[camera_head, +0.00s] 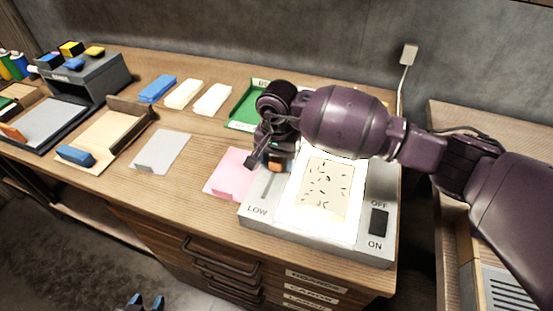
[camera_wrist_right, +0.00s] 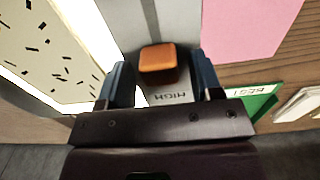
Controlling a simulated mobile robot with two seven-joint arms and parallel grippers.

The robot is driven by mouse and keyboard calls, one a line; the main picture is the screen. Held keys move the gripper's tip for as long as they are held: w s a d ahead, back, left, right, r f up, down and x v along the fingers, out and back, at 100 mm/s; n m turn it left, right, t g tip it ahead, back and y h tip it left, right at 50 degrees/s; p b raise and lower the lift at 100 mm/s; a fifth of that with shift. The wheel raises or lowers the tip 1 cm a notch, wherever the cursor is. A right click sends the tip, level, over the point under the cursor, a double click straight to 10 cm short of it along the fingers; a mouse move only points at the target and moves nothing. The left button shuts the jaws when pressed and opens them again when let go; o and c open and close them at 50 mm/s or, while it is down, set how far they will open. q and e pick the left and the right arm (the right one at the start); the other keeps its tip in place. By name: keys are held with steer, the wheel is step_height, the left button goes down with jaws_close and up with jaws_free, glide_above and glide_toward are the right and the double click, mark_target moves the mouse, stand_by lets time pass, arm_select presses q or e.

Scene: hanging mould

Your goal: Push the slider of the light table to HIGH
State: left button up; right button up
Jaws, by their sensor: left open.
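The light table (camera_head: 250,222) stands at the front right of the bench, its panel lit bright white. Its slider has an orange knob (camera_head: 275,165), which sits at the far end of the slot, away from the LOW label. In the right wrist view the orange knob (camera_wrist_right: 158,64) is right beside the HIGH label (camera_wrist_right: 168,97). My right gripper (camera_wrist_right: 160,80) is open, with one blue finger on each side of the knob and gaps visible on both sides. My left gripper (camera_head: 145,302) is open and empty at the bottom edge, low in front of the bench.
A speckled sheet (camera_head: 327,188) lies on the lit panel, and a black ON/OFF switch (camera_head: 378,222) is at its right. A pink sheet (camera_head: 231,173) and a green tray (camera_head: 243,105) are close to the slider. A grey card (camera_head: 160,151) lies further left.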

mark_target(277, 158)
steer(key=shift+s+a, duration=0.1)
steer(key=shift+s, duration=0.05)
step_height(277, 158, up, 11)
steer(key=shift+p, duration=0.4)
stand_by(0.6)
